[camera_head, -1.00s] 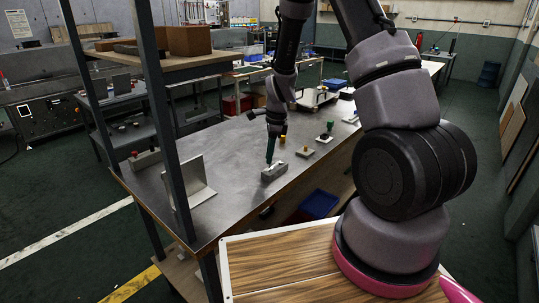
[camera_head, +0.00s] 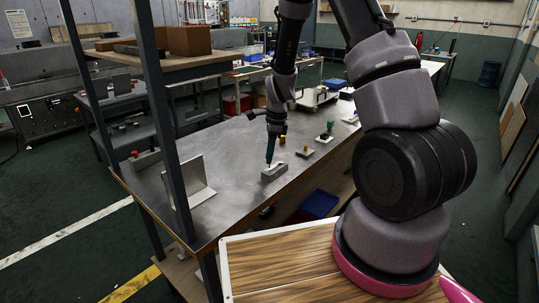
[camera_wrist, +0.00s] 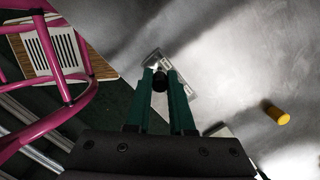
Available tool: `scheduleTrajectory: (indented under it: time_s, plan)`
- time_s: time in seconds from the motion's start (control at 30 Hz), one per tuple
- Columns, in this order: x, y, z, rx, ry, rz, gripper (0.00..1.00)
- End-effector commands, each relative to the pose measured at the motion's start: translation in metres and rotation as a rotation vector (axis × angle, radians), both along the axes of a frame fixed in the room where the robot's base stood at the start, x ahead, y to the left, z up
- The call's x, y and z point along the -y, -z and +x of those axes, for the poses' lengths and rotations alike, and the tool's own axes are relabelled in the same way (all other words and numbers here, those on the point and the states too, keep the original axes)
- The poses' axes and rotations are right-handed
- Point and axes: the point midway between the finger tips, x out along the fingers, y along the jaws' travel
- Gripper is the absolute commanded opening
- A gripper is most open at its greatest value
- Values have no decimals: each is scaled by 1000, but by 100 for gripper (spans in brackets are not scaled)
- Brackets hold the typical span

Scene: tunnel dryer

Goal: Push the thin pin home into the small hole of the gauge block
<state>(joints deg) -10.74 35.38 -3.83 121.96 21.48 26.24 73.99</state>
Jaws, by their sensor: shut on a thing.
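The grey gauge block (camera_head: 274,172) lies on the metal bench top near its front edge. My gripper (camera_head: 270,162) points down just above the block. In the wrist view, the green fingers of my gripper (camera_wrist: 166,80) are shut on a dark round-ended piece, which I take for the thin pin (camera_wrist: 159,80). The gauge block (camera_wrist: 152,58) shows just beyond the fingertips, partly covered by them. The pin's lower end and the small hole are hidden, so I cannot tell how deep the pin sits.
Small plates with knobs (camera_head: 305,153) stand to the right of the block; a yellow cylinder (camera_wrist: 277,116) shows in the wrist view. An angle plate (camera_head: 188,182) and a shelf post (camera_head: 168,120) stand at the left. The bench between is clear.

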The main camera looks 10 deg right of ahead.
Motion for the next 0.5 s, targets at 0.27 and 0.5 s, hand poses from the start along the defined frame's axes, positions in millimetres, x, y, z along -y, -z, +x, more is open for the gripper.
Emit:
scheduleTrajectory:
  time_s: [0.27, 0.5]
  plan:
    - [0, 6, 0, -1, 1, 0, 0]
    - [0, 12, 0, 0, 0, 0, 0]
